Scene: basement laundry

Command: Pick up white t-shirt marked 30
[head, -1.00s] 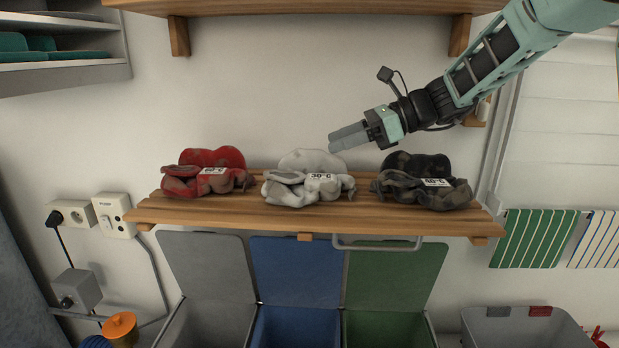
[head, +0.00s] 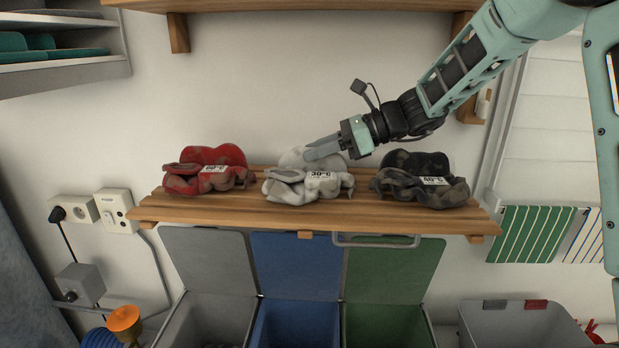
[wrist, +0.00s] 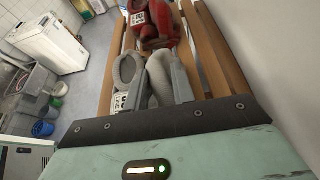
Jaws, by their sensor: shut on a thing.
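The white t-shirt (head: 290,188) lies crumpled in the middle of the wooden shelf, with a tag reading 30°C on its front. It also shows in the wrist view (wrist: 128,70). My gripper (head: 312,151) reaches in from the upper right, its fingers at the back upper part of the shirt. In the wrist view my gripper (wrist: 168,82) has a raised fold of white cloth between its two fingers. It is shut on the shirt, which still rests on the shelf.
A red garment (head: 208,172) lies left on the wooden shelf (head: 240,209), and a dark one (head: 420,178) tagged 40°C lies right. Below are open grey (head: 207,262), blue (head: 297,270) and green (head: 393,272) bins. A wall shelf (head: 320,6) hangs above.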

